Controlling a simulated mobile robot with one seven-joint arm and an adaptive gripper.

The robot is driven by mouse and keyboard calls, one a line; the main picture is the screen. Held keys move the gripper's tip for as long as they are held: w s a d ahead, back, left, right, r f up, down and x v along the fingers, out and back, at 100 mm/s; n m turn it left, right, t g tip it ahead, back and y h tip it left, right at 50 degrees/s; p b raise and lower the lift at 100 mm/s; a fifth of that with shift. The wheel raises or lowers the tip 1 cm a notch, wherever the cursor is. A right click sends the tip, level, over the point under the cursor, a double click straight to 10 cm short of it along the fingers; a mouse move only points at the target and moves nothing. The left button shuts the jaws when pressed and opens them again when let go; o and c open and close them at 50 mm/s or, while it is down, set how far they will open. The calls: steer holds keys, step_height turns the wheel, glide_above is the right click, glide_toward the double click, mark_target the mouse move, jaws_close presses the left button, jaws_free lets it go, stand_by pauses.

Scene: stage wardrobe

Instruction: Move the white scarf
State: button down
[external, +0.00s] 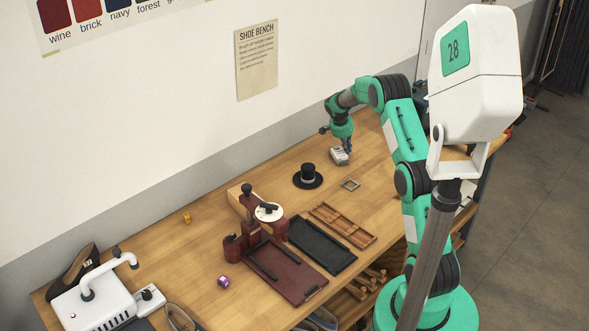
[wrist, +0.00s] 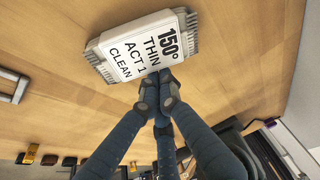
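What looks like the white scarf is a small, flat pale bundle with grey fringed ends (wrist: 190,22). Its top bears a white label reading "150°, THIN, ACT 1, CLEAN". In the external view the scarf (external: 340,157) lies on the bench beyond the top hat. My gripper (external: 347,147) points down right at the scarf. In the wrist view my gripper's fingertips (wrist: 159,86) are close together and overlap the scarf's near edge. Whether they grip it or only hover over it cannot be told.
A black top hat (external: 308,177) and a small grey frame (external: 350,185) stand near the scarf. A wooden divided tray (external: 343,226), a black tray (external: 322,247) and a dark red stand (external: 287,270) lie nearer. Bare wood surrounds the scarf.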

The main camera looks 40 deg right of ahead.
steer(key=shift+d, duration=0.5)
steer(key=d, duration=0.3)
steer(key=shift+d, duration=0.1)
steer(key=p+v, duration=0.2)
steer(key=v, duration=0.8)
steer(key=shift+a, duration=0.2)
